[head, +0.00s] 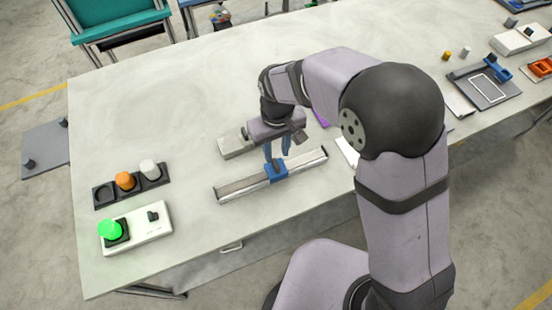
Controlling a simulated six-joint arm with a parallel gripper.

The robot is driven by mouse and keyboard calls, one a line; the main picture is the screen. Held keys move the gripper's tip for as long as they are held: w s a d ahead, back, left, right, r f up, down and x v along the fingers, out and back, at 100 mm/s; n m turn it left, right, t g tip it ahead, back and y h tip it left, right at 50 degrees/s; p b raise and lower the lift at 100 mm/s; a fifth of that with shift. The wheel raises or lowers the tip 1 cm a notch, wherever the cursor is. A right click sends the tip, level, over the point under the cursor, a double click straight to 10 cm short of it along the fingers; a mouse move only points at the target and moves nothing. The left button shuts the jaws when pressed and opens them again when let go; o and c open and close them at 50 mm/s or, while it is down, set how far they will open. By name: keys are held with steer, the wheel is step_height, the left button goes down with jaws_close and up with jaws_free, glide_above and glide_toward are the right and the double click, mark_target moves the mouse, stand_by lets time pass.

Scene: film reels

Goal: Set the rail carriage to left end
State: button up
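The rail (240,187) is a long pale grey track lying at a slant on the table, its left end nearer the front edge. The blue rail carriage (277,172) sits on it, slightly right of the middle. My gripper (278,155) points down just above the carriage, with its two blue fingers apart. The left fingertip overlaps the carriage in the picture; I cannot tell whether it touches. Nothing shows held between the fingers.
Left of the rail are a white box (155,232) with a green button and a dark tray (103,203) with orange and white knobs. A grey block (236,147) lies behind the rail. Trays and small parts stand at the right. The back left of the table is clear.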

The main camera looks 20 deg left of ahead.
mark_target(276, 164)
steer(key=shift+w+a+r, duration=0.3)
steer(key=shift+a+r, duration=0.1)
steer(key=shift+r, duration=0.05)
steer(key=shift+s+d, duration=0.15)
steer(key=shift+d, duration=0.05)
steer(key=shift+f, duration=0.4)
steer(key=shift+f+p, duration=1.3)
steer(key=shift+f, duration=2)
jaws_close()
